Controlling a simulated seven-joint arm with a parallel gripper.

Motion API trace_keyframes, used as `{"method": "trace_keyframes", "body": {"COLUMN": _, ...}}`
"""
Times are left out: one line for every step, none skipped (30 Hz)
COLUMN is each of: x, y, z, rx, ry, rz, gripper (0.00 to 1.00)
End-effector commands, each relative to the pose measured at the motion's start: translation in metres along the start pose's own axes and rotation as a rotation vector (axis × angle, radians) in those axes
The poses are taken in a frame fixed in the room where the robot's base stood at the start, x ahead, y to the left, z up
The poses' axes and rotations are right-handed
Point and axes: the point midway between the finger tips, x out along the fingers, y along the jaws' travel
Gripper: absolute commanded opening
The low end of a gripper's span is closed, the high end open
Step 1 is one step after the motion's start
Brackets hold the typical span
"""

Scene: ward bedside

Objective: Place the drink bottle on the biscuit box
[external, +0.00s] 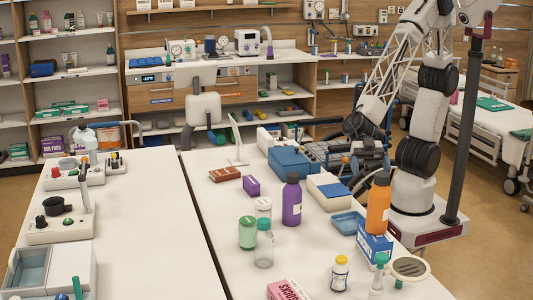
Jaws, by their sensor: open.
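An orange bottle (378,207) with a dark brown cap stands upright in the external view and appears to rest on top of a blue and white printed box (374,247). The box's lettering is too small to read surely, but it looks like the biscuit box. A purple bottle (291,204) with a dark cap stands upright on the table to the left. My gripper (328,158) is behind these bottles, apart from them, low over the far part of the table. It is open, and its fingers are hard to make out among the dark and blue items there.
The white table (225,215) also holds a green-lidded clear bottle (264,247), a green jar (247,233), a small yellow-capped bottle (340,272), a blue tray (347,223) and a pink box (287,290). The table's left side is mostly clear.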

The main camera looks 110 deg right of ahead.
Motion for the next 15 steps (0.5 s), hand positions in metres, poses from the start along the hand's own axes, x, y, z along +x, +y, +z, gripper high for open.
{"method": "trace_keyframes", "body": {"x": 0.0, "y": 0.0, "z": 0.0, "rx": 0.0, "ry": 0.0, "rz": 0.0, "gripper": 0.93}}
{"method": "trace_keyframes", "body": {"x": 0.0, "y": 0.0, "z": 0.0, "rx": 0.0, "ry": 0.0, "rz": 0.0, "gripper": 0.93}}
{"method": "trace_keyframes", "body": {"x": 0.0, "y": 0.0, "z": 0.0, "rx": 0.0, "ry": 0.0, "rz": 0.0, "gripper": 0.93}}
{"method": "trace_keyframes", "body": {"x": 0.0, "y": 0.0, "z": 0.0, "rx": 0.0, "ry": 0.0, "rz": 0.0, "gripper": 0.93}}
{"method": "trace_keyframes", "body": {"x": 0.0, "y": 0.0, "z": 0.0, "rx": 0.0, "ry": 0.0, "rz": 0.0, "gripper": 0.93}}
{"method": "trace_keyframes", "body": {"x": 0.0, "y": 0.0, "z": 0.0, "rx": 0.0, "ry": 0.0, "rz": 0.0, "gripper": 0.93}}
{"method": "trace_keyframes", "body": {"x": 0.0, "y": 0.0, "z": 0.0, "rx": 0.0, "ry": 0.0, "rz": 0.0, "gripper": 0.93}}
{"method": "trace_keyframes", "body": {"x": 0.0, "y": 0.0, "z": 0.0, "rx": 0.0, "ry": 0.0, "rz": 0.0, "gripper": 0.93}}
{"method": "trace_keyframes", "body": {"x": 0.0, "y": 0.0, "z": 0.0, "rx": 0.0, "ry": 0.0, "rz": 0.002, "gripper": 0.93}}
{"method": "trace_keyframes", "body": {"x": 0.0, "y": 0.001, "z": 0.0, "rx": 0.0, "ry": -0.001, "rz": 0.004, "gripper": 0.93}}
{"method": "trace_keyframes", "body": {"x": -0.001, "y": 0.002, "z": 0.0, "rx": 0.0, "ry": -0.001, "rz": 0.009, "gripper": 0.93}}
{"method": "trace_keyframes", "body": {"x": -0.002, "y": 0.004, "z": -0.001, "rx": -0.001, "ry": -0.003, "rz": 0.019, "gripper": 0.93}}
{"method": "trace_keyframes", "body": {"x": -0.004, "y": 0.005, "z": -0.001, "rx": -0.001, "ry": -0.004, "rz": 0.029, "gripper": 0.93}}
{"method": "trace_keyframes", "body": {"x": -0.005, "y": 0.008, "z": -0.001, "rx": -0.002, "ry": -0.007, "rz": 0.042, "gripper": 0.93}}
{"method": "trace_keyframes", "body": {"x": -0.008, "y": 0.012, "z": -0.002, "rx": -0.002, "ry": -0.012, "rz": 0.065, "gripper": 0.93}}
